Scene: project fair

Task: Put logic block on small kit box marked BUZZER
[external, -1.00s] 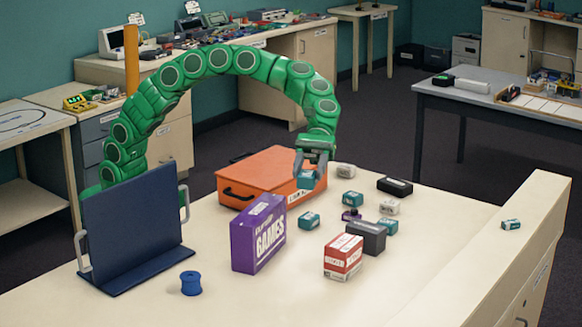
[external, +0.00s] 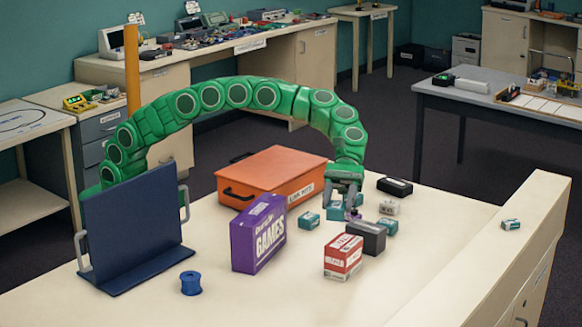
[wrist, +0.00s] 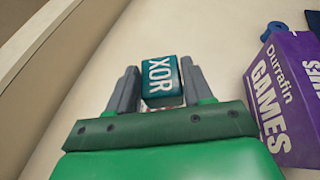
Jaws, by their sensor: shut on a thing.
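A teal logic block marked XOR (wrist: 158,76) sits between the two grey fingers of my gripper (wrist: 160,84), which is shut on it. In the external view my gripper (external: 347,192) is low over the table among small blocks, with the teal block (external: 335,210) at its lower left. A red and white box (external: 343,258) and a dark grey box (external: 366,237) stand in front of it. The lettering on both is too small to read, so I cannot tell which is marked BUZZER. A bit of red and white shows just below the block in the wrist view.
A purple GAMES box (external: 259,236) stands left of the gripper, with an orange case (external: 272,178) behind. Other small blocks lie close by, including a teal one (external: 309,220) and a black one (external: 395,186). A blue spool (external: 191,284) is front left.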

